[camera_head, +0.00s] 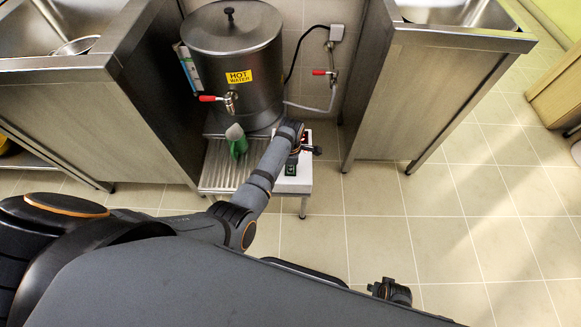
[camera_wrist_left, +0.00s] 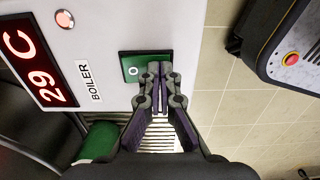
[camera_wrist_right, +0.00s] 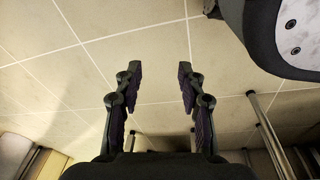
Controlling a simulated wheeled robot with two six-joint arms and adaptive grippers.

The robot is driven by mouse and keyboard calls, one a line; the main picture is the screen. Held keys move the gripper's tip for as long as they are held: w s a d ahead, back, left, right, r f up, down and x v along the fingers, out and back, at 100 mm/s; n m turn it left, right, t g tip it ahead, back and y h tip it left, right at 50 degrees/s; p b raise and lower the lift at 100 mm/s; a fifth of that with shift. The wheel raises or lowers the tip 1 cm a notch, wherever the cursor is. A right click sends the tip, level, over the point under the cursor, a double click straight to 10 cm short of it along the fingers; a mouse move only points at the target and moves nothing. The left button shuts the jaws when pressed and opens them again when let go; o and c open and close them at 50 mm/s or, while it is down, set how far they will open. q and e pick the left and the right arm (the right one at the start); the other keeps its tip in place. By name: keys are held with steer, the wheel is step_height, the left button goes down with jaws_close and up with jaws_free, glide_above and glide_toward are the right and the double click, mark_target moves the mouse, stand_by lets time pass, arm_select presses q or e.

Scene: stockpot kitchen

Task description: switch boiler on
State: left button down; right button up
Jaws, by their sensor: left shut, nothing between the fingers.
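The boiler (camera_head: 235,62) is a grey steel drum with a yellow HOT WATER label. Its white control box (camera_head: 297,184) stands at its front right. In the left wrist view the white panel (camera_wrist_left: 112,38) carries a red 29 C display (camera_wrist_left: 38,68), a BOILER label and a green switch (camera_wrist_left: 129,72) with a white circle mark. My left gripper (camera_wrist_left: 160,67) is shut and empty, its tips over the right part of the switch, partly hiding it. Whether they touch it I cannot tell. My right gripper (camera_wrist_right: 160,66) is open and empty above the floor.
A small round light (camera_wrist_left: 65,19) on the panel glows pinkish. A metal grate (camera_head: 222,165) with a green object (camera_head: 236,147) lies left of the control box. Steel counters stand on both sides of the boiler. The tiled floor (camera_head: 440,215) at the right is clear.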

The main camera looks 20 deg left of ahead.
arm_select(q)
steer(key=shift+r, duration=0.1)
step_height(320, 180, up, 2)
steer(key=p, duration=0.2)
steer(key=shift+r+p, duration=0.1)
steer(key=shift+p, duration=0.25)
steer(key=shift+r+p, duration=0.75)
steer(key=shift+p, duration=0.15)
steer(key=shift+r+p, duration=0.6)
steer(key=shift+p, duration=0.05)
steer(key=shift+r+p, duration=0.7)
steer(key=shift+p, duration=0.15)
steer(key=shift+r+p, duration=0.3)
steer(key=shift+p, duration=0.05)
arm_select(e)
steer(key=s, duration=1.2)
steer(key=shift+s+d, duration=0.25)
steer(key=shift+d, duration=0.15)
steer(key=shift+f, duration=0.1)
